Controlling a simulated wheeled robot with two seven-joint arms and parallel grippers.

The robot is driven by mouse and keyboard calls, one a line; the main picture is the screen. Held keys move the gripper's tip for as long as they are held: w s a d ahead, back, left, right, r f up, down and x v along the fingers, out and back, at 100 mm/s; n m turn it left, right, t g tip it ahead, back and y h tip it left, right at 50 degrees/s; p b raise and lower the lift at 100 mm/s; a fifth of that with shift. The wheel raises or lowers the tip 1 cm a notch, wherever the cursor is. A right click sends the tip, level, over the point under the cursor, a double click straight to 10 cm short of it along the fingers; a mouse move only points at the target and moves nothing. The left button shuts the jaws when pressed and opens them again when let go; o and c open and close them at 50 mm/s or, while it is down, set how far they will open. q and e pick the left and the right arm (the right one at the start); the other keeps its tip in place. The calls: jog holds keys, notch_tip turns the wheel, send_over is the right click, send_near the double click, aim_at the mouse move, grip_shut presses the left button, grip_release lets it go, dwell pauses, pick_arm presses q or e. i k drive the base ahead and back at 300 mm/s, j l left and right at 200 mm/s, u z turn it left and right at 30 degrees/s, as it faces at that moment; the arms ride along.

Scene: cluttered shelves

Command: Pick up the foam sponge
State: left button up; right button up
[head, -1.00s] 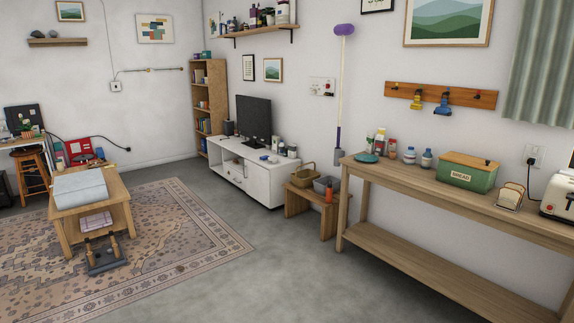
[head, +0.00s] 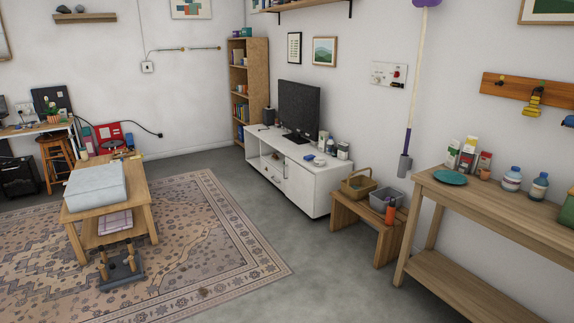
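I cannot make out the foam sponge for certain in the head view. A small blue item (head: 319,161) lies on the white TV cabinet (head: 318,189), too small to identify. A grey bin (head: 384,199) and a wicker basket (head: 358,185) stand on a low wooden bench (head: 372,215); their contents are too small to tell. Neither of my grippers is in view.
A long wooden console table (head: 490,203) with bottles and a teal plate (head: 450,177) stands at right. A coffee table (head: 146,195) with a large grey box (head: 96,187) stands on the rug (head: 190,240) at left. Grey floor between them is clear.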

aim_at(310, 157)
jog(key=i, duration=2.6)
jog(key=i+j, duration=0.1)
jog(key=i, duration=2.55)
jog(key=i+z, duration=0.3)
jog(key=i, duration=0.35)
